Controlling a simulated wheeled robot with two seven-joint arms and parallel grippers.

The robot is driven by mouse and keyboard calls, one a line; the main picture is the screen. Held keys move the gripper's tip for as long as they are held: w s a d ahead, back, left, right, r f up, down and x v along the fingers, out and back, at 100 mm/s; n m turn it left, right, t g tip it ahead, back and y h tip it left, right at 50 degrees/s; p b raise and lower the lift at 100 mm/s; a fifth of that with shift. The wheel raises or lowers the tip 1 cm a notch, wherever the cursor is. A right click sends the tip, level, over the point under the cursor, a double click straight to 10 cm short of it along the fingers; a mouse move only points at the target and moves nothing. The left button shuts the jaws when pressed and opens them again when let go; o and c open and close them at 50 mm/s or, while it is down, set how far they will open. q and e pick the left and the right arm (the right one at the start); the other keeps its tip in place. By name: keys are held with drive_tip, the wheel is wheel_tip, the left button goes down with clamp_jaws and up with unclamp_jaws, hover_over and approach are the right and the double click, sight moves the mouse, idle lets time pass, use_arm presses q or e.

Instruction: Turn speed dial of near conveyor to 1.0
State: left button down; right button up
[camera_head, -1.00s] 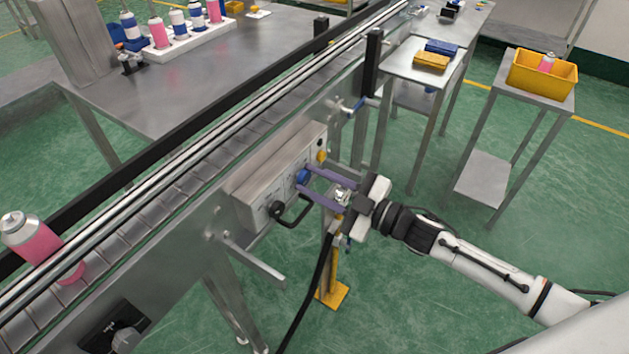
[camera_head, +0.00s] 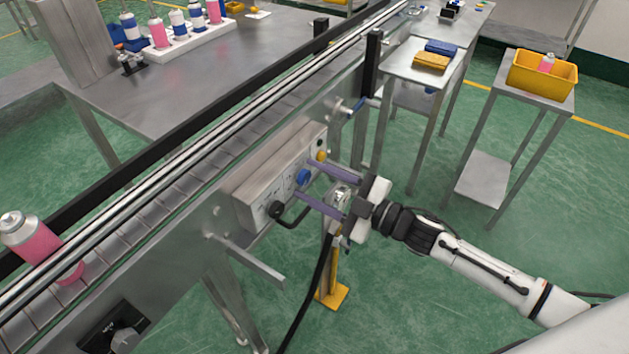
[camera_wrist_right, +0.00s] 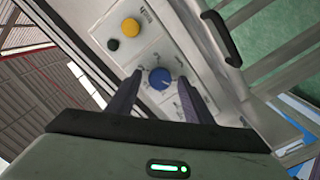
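The near conveyor's control box (camera_head: 262,194) is fixed to the conveyor's side. Its blue speed dial (camera_head: 303,176) sits on the panel below a yellow button. My right gripper (camera_head: 305,178) is open, with one purple finger on each side of the blue dial. In the right wrist view the dial (camera_wrist_right: 160,78) lies between and just beyond the fingertips (camera_wrist_right: 160,85), with a gap on both sides. A pale pointer mark shows on it, but the scale numbers are too small to read. My left gripper is not in view.
A black handle (camera_head: 292,216) sticks out of the box beside the lower finger. The yellow button (camera_wrist_right: 130,27) and a small black knob (camera_wrist_right: 113,44) share the panel. A pink can (camera_head: 40,245) stands on the conveyor belt at the left.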

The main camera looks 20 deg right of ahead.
drive_tip(key=v, duration=1)
drive_tip(key=shift+b, duration=0.35)
drive_tip(key=shift+s+d, duration=0.1)
drive_tip(key=shift+d, duration=0.05)
